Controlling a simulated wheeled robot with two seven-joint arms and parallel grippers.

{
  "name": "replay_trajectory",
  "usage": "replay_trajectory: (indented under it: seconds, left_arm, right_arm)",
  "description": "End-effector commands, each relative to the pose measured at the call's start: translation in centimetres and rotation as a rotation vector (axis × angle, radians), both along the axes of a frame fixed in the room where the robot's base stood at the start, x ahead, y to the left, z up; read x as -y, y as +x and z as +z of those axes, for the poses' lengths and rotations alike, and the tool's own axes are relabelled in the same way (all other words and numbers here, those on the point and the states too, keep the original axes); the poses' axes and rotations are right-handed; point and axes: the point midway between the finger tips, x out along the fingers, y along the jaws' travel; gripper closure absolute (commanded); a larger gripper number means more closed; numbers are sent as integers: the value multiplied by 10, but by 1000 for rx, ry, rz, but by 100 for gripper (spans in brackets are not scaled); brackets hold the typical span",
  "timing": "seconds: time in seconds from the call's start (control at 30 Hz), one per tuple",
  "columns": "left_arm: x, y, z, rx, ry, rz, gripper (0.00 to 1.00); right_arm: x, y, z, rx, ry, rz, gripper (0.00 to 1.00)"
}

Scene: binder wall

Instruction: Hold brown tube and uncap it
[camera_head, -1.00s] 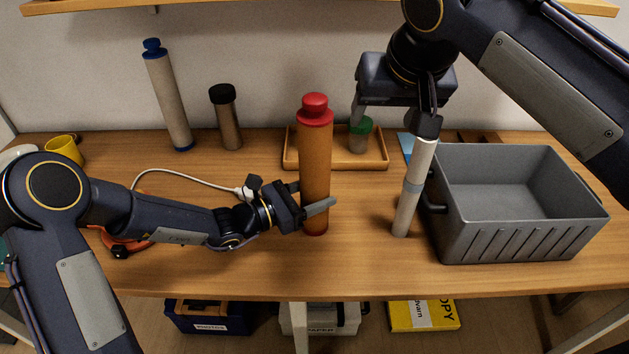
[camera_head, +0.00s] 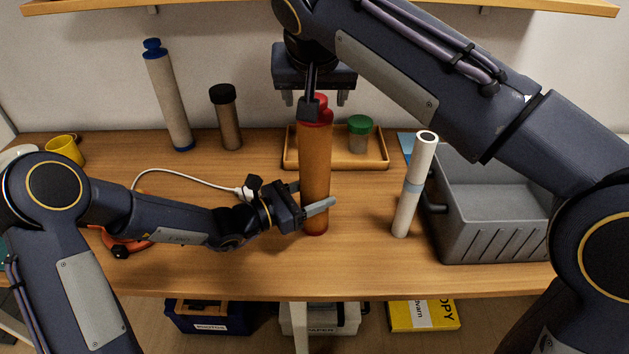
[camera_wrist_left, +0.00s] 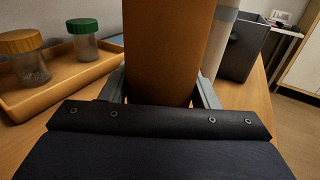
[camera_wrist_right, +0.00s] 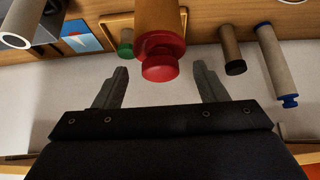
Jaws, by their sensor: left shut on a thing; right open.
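The brown tube (camera_head: 315,170) stands upright on the table with its red cap (camera_head: 322,106) on top. My left gripper (camera_head: 312,207) is shut around its lower body; the left wrist view shows the tube (camera_wrist_left: 165,45) between the fingers. My right gripper (camera_head: 315,98) is open and hangs above and around the cap's height, pointing down, partly hiding the cap. In the right wrist view the red cap (camera_wrist_right: 160,60) lies ahead of and between the open fingers, and nothing is held.
A white tube (camera_head: 412,190) stands right of the brown tube, beside a grey crate (camera_head: 490,235). Behind is a wooden tray (camera_head: 378,160) with a green-lidded jar (camera_head: 359,135). A black-capped tube (camera_head: 228,120) and a blue-capped tube (camera_head: 168,100) stand back left. A white cable (camera_head: 180,173) lies left.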

Motion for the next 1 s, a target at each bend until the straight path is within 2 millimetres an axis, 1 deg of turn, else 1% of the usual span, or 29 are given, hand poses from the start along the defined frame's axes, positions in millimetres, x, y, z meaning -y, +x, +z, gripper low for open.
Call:
replay_trajectory:
  seconds: [0.1, 0.3, 0.43, 0.73, 0.77, 0.97, 1.0]
  left_arm:
    - [0, 0, 0, 0, 0, 0, 67]
    - [0, 0, 0, -1, 0, -1, 67]
    - [0, 0, 0, -1, 0, -1, 67]
    - [0, 0, 0, -1, 0, -1, 67]
    - [0, 0, 0, -1, 0, -1, 67]
    - [0, 0, 0, -1, 0, -1, 67]
    - [0, 0, 0, -1, 0, -1, 67]
  right_arm:
    - [0, 9, -14, -3, -2, -1, 35]
    - [0, 20, -30, -2, -1, 0, 35]
    - [0, 23, -34, -1, -1, -1, 35]
    - [0, 24, -35, 0, 0, 0, 35]
    - [0, 24, -35, 0, 0, 0, 37]
    - [0, 24, -35, 0, -1, 1, 63]
    - [0, 24, -35, -1, -1, 1, 64]
